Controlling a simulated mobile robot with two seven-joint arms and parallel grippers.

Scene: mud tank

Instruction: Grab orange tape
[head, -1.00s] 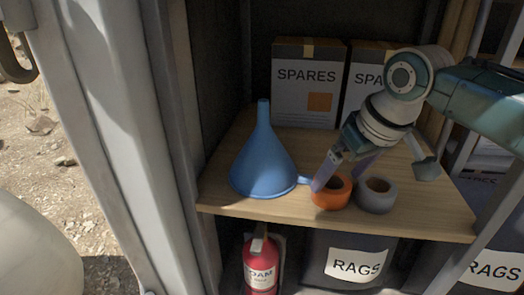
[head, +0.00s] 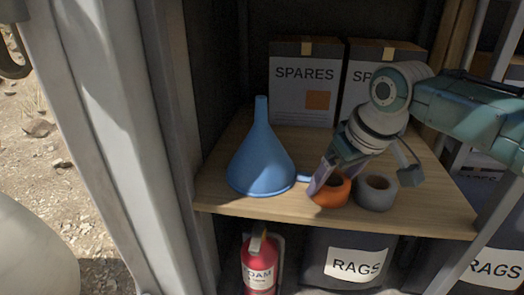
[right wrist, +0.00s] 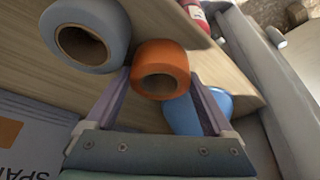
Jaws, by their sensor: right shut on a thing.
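The orange tape roll (head: 331,190) is at the front of the wooden shelf, between a blue funnel (head: 261,160) and a grey tape roll (head: 376,193). My right gripper (head: 330,180) reaches down to it from the right and is shut on it. In the right wrist view the orange roll (right wrist: 160,66) sits between the two fingertips, its hole facing the camera. I cannot tell whether it is clear of the shelf. The grey roll (right wrist: 85,35) is close beside one finger. My left gripper is not in view.
Two spares boxes (head: 303,90) stand at the back of the shelf (head: 225,200). The funnel's spout points up and a cabinet post (head: 110,130) is at the left. Below are a red extinguisher (head: 259,268) and a rags bin (head: 355,240).

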